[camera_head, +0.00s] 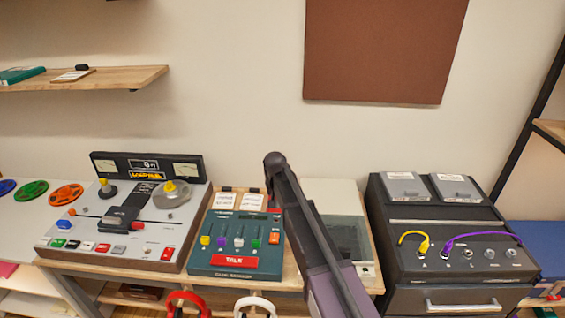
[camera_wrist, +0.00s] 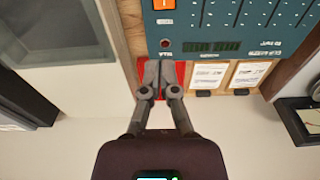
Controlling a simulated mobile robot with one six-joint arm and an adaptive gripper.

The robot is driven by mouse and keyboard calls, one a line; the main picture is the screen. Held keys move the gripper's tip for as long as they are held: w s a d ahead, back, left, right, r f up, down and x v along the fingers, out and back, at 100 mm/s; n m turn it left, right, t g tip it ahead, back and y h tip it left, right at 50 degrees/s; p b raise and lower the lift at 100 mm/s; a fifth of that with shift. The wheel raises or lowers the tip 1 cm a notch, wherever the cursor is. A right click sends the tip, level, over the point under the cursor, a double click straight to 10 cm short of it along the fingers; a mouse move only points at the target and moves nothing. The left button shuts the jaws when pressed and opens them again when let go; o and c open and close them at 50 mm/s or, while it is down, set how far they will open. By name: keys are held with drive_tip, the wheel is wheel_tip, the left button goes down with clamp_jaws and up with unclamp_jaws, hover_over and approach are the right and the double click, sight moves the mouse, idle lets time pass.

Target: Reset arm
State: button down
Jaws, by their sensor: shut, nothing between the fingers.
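My gripper (camera_wrist: 157,72) shows in the wrist view with its two fingers together and nothing between them. Its tips are over or beside a small red patch (camera_wrist: 179,70) at the edge of the teal mixer panel (camera_wrist: 235,20); I cannot tell whether they touch it. In the head view my dark arm (camera_head: 312,235) reaches up from the bottom, between the teal mixer panel (camera_head: 215,228) and a pale box with a glassy front (camera_head: 350,235). The fingers cannot be made out there.
A tape machine (camera_head: 130,225) stands left on the wooden bench. A dark patch unit (camera_head: 440,270) with yellow (camera_head: 415,238) and purple cables (camera_head: 480,236) stands right. Red (camera_head: 188,300) and white rings (camera_head: 255,303) are at the front edge. A shelf (camera_head: 125,78) projects upper left.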

drive_tip(key=s+d, duration=2.4)
drive_tip(key=s, duration=0.1)
drive_tip(key=shift+s+d+g, duration=0.15)
drive_tip(key=shift+s+g, duration=0.1)
drive_tip(key=shift+g, duration=0.15)
